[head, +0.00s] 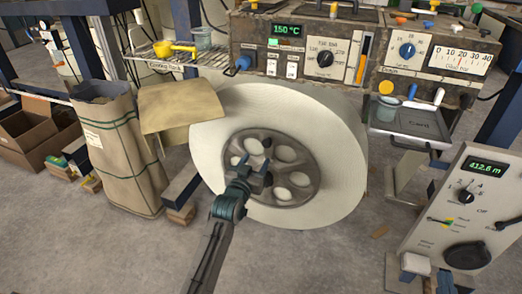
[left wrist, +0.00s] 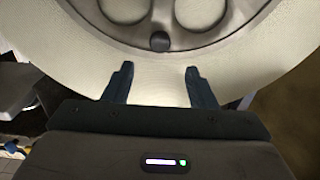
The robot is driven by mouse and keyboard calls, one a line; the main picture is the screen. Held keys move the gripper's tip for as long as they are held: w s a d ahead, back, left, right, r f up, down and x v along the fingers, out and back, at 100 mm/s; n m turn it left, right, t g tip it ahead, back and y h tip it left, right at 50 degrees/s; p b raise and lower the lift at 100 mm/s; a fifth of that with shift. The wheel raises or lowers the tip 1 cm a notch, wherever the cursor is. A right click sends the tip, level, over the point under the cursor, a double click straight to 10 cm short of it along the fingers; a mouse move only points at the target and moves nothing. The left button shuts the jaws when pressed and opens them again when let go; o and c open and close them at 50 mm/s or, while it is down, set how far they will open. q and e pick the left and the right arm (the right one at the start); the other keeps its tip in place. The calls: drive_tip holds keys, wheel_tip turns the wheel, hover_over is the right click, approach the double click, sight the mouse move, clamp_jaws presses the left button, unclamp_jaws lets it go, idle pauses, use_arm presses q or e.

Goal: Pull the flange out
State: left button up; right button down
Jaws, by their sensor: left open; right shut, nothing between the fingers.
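The flange (head: 301,191) is a grey metal disc with several round holes, set in the middle of a large white roll (head: 346,150). In the left wrist view the flange's rim (left wrist: 205,38) shows at the top, with a small dark knob (left wrist: 160,41) on it. My left gripper (head: 255,166) is in front of the flange's lower left part and hides some of it. In the left wrist view its two fingers (left wrist: 159,68) are apart with nothing between them, just short of the knob. My right gripper is not in view.
A machine panel (head: 255,30) with dials stands above the roll. A paper sack (head: 120,150) and cardboard boxes (head: 35,137) stand on the left. A grey control cabinet (head: 440,220) stands at the right. The floor in front of the roll is mostly clear.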

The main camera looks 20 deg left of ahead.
sight(266, 144)
use_arm(q)
drive_tip(key=w+b, duration=0.1)
drive_tip(key=w, duration=0.6)
drive_tip(key=shift+w+d+f, duration=0.1)
drive_tip(key=shift+w+d, duration=0.05)
drive_tip(key=shift+w, duration=0.65)
use_arm(e)
wheel_tip(266, 144, up, 7)
drive_tip(key=t, duration=0.4)
drive_tip(key=shift+s+r+n+t+y, duration=0.2)
drive_tip(key=shift+s+n+t+y, duration=0.2)
drive_tip(key=shift+s, duration=0.05)
drive_tip(key=shift+d, duration=0.1)
